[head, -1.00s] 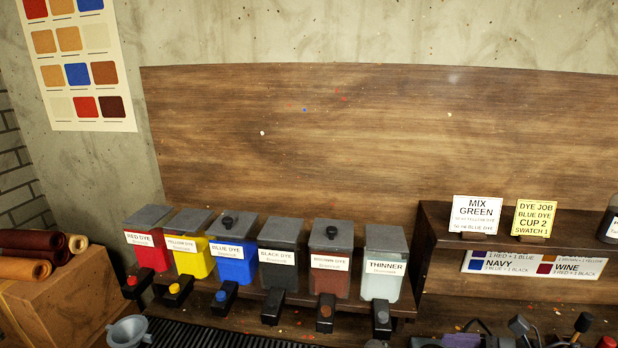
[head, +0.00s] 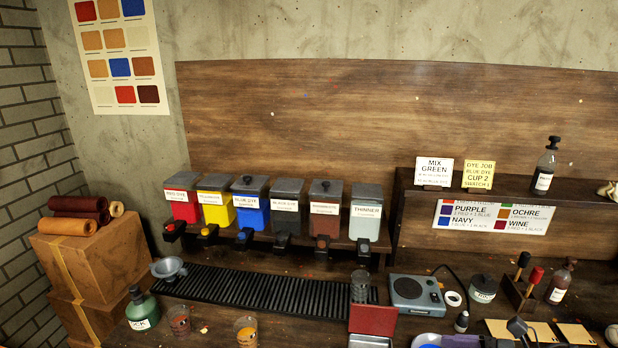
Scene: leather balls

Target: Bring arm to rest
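Neither of my grippers nor my arms can be made out in the head view. The workbench (head: 270,326) fills the lower part of the picture. A row of dye dispensers stands along its back: red (head: 184,208), yellow (head: 217,212), blue (head: 250,214), black (head: 286,215), brown (head: 326,221) and a grey thinner one (head: 364,227). A black ribbed drip mat (head: 262,288) lies in front of them.
At front left are a green bottle (head: 141,310), a grey funnel (head: 168,270) and two cups, one (head: 180,320) left of the other (head: 245,330). A scale (head: 417,294), a red panel (head: 373,320) and brown bottles crowd the right. Boxes (head: 90,255) with leather rolls stand at left.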

